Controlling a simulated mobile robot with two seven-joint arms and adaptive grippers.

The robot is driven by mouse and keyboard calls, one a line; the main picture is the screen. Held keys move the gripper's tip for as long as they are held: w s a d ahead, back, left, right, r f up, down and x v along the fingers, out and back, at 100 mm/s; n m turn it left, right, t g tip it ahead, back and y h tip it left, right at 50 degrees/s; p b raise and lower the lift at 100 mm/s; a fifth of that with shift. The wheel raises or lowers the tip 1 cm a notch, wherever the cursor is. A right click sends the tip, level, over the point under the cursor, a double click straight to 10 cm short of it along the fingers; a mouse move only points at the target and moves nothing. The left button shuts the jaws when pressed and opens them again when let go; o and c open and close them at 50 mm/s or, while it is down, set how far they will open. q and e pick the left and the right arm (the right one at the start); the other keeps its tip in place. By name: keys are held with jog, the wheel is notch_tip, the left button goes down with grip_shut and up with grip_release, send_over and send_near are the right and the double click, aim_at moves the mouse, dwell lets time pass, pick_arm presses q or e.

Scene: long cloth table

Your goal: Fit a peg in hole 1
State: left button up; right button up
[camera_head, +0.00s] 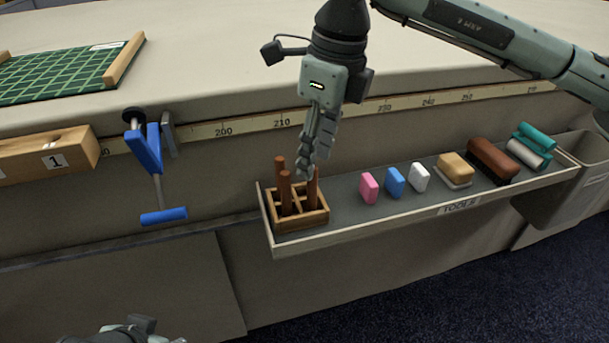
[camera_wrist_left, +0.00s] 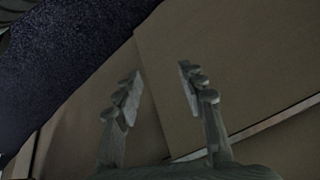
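Several brown round pegs stand upright in a divided wooden holder (camera_head: 300,222) in the head view. One peg (camera_head: 285,192) stands at the front left of it. Another peg (camera_head: 313,190) stands at the right, under my right gripper (camera_head: 308,166). The right fingertips are at this peg's top and cover it; whether they grip it is unclear. A wooden block (camera_head: 82,150) with a label "1" and a dark hole on top is at the left edge, partly cut off. My left gripper (camera_head: 135,330) is low at the bottom left; its fingers are apart and empty in the left wrist view (camera_wrist_left: 158,85).
A tool tray (camera_head: 352,232) holds the peg holder, pink, blue and white blocks, and brushes. A blue clamp (camera_head: 150,150) hangs on the table edge between wooden block and tray. A green grid board (camera_head: 60,75) lies on the table. The tabletop's middle is clear.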

aim_at(309, 186)
notch_tip(309, 186, down, 2)
jog(key=shift+s+a+f, duration=0.1)
jog(key=shift+a+f, duration=0.05)
jog(key=shift+f, duration=0.1)
jog(key=f, duration=0.4)
jog(key=shift+w+a+f, duration=0.35)
jog(key=shift+f, duration=0.05)
pick_arm(q)
jog(key=shift+s+a+f+g, duration=0.15)
jog(key=shift+s+a+g, duration=0.4)
jog(key=shift+s, duration=0.35)
pick_arm(e)
grip_shut()
